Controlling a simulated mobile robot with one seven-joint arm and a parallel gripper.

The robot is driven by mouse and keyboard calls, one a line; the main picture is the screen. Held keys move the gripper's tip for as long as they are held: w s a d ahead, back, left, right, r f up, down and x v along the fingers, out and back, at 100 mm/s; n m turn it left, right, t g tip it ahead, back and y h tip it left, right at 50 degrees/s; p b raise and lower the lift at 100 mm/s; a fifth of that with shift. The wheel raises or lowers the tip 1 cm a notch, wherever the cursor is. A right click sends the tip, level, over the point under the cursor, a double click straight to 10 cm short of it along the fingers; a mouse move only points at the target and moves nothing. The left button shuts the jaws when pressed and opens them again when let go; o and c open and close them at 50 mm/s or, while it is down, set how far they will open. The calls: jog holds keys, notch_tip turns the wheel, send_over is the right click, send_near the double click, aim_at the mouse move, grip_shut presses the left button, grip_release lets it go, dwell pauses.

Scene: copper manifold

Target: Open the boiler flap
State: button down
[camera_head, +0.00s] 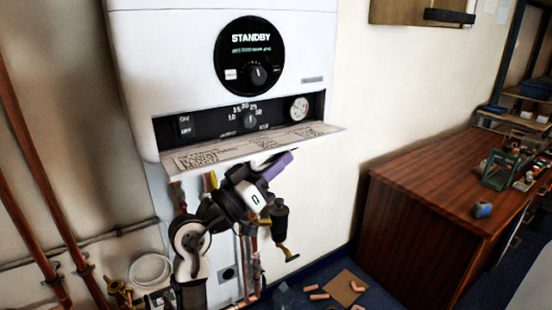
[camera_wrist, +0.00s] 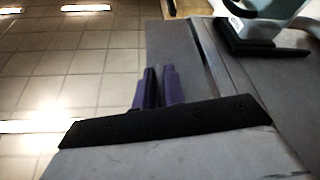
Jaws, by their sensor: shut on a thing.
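The white boiler (camera_head: 180,60) hangs on the wall in the head view. Its flap (camera_head: 250,145) is folded down below the control strip and sticks outward, printed text on its upper face. A switch, a knob (camera_head: 250,121) and a round gauge (camera_head: 299,108) show in the uncovered strip. My gripper (camera_head: 287,158) is under the flap's front right part, its purple fingers close to the flap. In the wrist view, the fingers (camera_wrist: 158,85) are close together against a grey panel, seemingly the flap. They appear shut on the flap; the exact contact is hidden.
Copper pipes (camera_head: 35,170) run down the wall at left. Valves and pipes (camera_head: 250,265) are below the boiler. A wooden desk (camera_head: 430,190) stands at right. Copper pieces (camera_head: 318,297) lie on the floor.

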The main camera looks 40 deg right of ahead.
jog(key=shift+r+n+t+y+p, duration=0.3)
jog(key=shift+r+n+t+p, duration=0.25)
jog(key=shift+n+p, duration=0.4)
jog(key=shift+n, duration=0.55)
jog(key=shift+f, duration=0.15)
jog(key=c, duration=1.5)
grip_release()
jog(key=shift+c, duration=0.2)
jog(key=b+v, duration=0.5)
jog(key=v, duration=0.9)
jog(key=shift+s, duration=0.1)
